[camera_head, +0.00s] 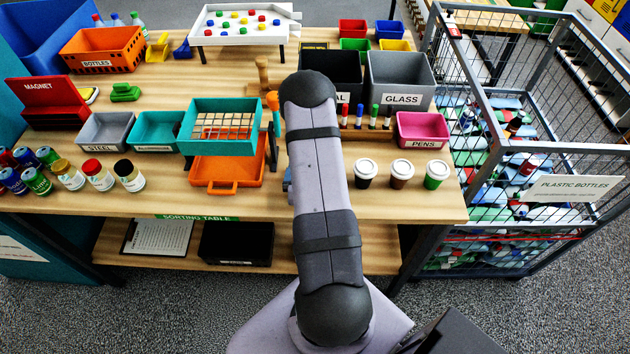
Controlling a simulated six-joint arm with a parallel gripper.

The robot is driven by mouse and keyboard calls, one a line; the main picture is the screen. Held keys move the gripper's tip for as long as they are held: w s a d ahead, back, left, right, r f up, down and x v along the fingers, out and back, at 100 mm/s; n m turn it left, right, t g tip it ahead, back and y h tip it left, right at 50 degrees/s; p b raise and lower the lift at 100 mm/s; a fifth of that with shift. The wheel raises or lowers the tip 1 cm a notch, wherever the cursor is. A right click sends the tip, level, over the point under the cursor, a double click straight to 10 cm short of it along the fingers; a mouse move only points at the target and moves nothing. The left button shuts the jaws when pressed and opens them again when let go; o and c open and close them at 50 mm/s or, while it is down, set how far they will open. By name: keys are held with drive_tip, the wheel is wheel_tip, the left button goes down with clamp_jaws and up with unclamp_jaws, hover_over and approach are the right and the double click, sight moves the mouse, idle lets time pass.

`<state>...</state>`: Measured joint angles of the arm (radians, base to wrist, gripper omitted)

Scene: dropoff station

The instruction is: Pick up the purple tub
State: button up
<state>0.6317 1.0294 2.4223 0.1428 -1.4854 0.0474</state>
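I see no clearly purple tub. The closest in colour is a magenta-pink tub (422,130) labelled PENS, standing upright at the right of the table, in front of the grey GLASS bin (400,85). Its inside looks empty from here. My arm rises through the middle of the picture and covers part of the table. My gripper is not visible; it may be hidden behind my arm, so I cannot tell its opening or whether it holds anything.
Three lidded cups (402,173) stand in front of the pink tub, and several markers (374,116) are at its left. A wire cage (480,190) of plastic bottles stands right of the table. A teal basket (222,122) sits left of my arm above an orange tray (215,172).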

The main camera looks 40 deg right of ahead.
drive_tip(key=shift+w+d+f, duration=0.15)
drive_tip(key=shift+w+d, duration=0.05)
drive_tip(key=shift+c, duration=0.6)
drive_tip(key=c, duration=1)
drive_tip(key=shift+r, duration=0.25)
drive_tip(key=shift+c, duration=0.2)
wheel_tip(320, 180, up, 10)
drive_tip(key=p, duration=0.1)
drive_tip(key=shift+f+p, duration=0.25)
drive_tip(key=shift+p, duration=0.1)
